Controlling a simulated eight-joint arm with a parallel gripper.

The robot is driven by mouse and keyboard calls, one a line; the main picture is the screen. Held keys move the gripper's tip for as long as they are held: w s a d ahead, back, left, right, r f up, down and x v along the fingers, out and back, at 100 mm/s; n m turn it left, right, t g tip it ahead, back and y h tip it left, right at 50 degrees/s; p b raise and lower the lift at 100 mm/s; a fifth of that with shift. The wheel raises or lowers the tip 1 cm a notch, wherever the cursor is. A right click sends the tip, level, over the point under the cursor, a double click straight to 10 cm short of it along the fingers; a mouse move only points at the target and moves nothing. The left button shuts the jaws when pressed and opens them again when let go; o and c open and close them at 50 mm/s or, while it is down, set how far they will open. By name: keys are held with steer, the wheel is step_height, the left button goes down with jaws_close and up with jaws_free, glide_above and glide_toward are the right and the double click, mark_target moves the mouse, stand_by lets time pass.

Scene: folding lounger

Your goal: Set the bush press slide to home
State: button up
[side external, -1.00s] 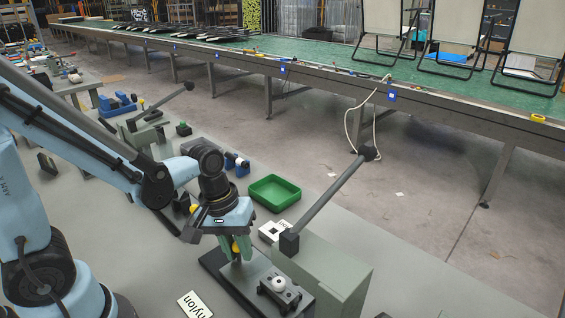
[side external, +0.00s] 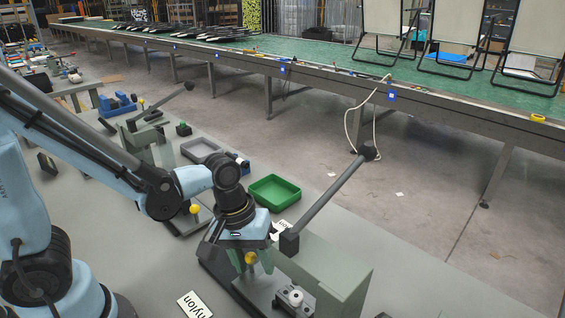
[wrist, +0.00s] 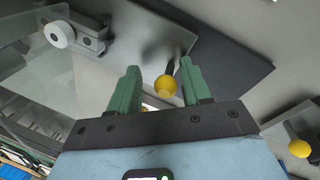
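The bush press (side external: 325,272) is a grey-green body with a long lever (side external: 330,199) rising to a black knob. Its slide (side external: 262,287) lies on a dark base at the front and carries a block with a white round bush (side external: 295,297), also in the wrist view (wrist: 60,34). A yellow knob (side external: 250,258) belongs to the slide. My gripper (side external: 251,262) is down around this knob. In the wrist view the knob (wrist: 165,86) sits between the green fingers, with a gap on its left and close to the right finger. Contact is unclear.
A green tray (side external: 274,191) and a grey tray (side external: 201,150) stand behind my gripper. Another lever press (side external: 150,140) with its own yellow knob (side external: 195,208) is to the left. A "nylon" label (side external: 195,304) lies in front. A long green-topped bench (side external: 300,68) runs behind.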

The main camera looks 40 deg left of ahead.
steer(key=shift+a+r, duration=0.1)
step_height(320, 180, up, 12)
steer(key=s+a, duration=0.1)
steer(key=shift+s+a+f, duration=0.15)
steer(key=shift+a+f, duration=0.05)
steer(key=shift+a, duration=0.2)
stand_by(0.5)
steer(key=w+a+f+m+t+y, duration=0.1)
steer(key=a+m+t, duration=0.5)
steer(key=shift+w+m+y, duration=0.4)
